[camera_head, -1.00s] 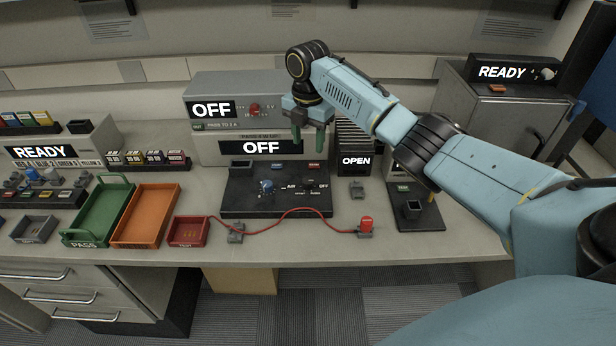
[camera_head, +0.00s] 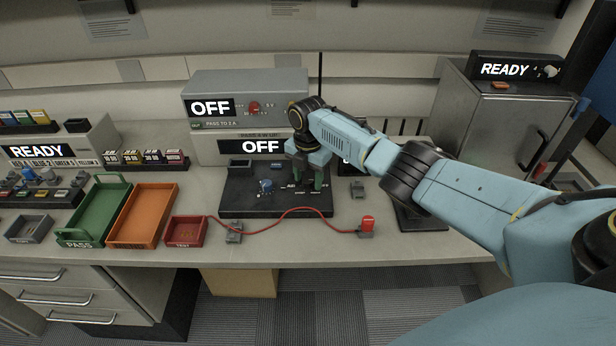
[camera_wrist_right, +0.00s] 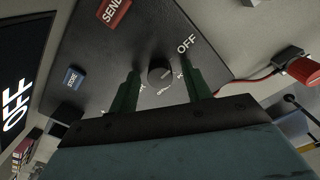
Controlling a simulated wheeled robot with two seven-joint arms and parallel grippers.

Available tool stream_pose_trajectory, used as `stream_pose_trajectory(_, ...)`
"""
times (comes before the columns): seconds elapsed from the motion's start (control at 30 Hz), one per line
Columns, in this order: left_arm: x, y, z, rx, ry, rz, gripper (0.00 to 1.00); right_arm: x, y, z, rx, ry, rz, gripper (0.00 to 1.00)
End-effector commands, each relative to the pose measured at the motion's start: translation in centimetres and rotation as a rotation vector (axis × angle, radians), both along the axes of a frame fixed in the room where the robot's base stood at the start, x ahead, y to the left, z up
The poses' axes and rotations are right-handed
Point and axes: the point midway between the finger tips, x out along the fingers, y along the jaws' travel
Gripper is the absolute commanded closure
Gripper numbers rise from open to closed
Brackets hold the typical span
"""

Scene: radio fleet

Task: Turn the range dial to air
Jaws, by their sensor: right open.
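The range dial (camera_wrist_right: 159,75) is a small dark round knob on a black panel (camera_head: 240,203), with the word OFF printed beside it. My right gripper (camera_head: 308,182) is over the panel, pointing down. In the right wrist view its two green fingers (camera_wrist_right: 166,92) are open, one on each side of the dial, with gaps between them and the knob. In the head view the gripper hides the dial and part of the AIR label. A blue knob (camera_head: 265,187) sits left of it on the same panel. My left gripper does not show.
A red lead runs in front of the panel to a red plug (camera_head: 367,223). A grey unit reading OFF (camera_head: 245,97) stands behind. Green (camera_head: 92,243), orange (camera_head: 134,243) and red trays (camera_head: 187,242) lie to the left.

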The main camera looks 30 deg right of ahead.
Motion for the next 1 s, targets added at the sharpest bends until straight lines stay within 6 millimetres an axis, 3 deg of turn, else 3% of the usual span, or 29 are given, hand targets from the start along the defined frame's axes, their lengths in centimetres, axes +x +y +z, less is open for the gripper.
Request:
stream_pose_trajectory(0.13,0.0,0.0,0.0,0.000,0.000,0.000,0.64,0.0,0.0,0.0,0.000,0.000,0.000,0.53)
stream_pose_trajectory(0.47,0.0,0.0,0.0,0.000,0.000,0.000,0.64,0.0,0.0,0.0,0.000,0.000,0.000,0.96)
stream_pose_trajectory(0.77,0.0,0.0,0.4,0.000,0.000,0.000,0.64,0.0,0.0,0.1,0.002,0.001,-0.036,0.96)
stream_pose_trajectory(1.0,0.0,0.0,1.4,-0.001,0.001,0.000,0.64,0.0,0.0,0.3,0.002,0.001,-0.171,0.96)
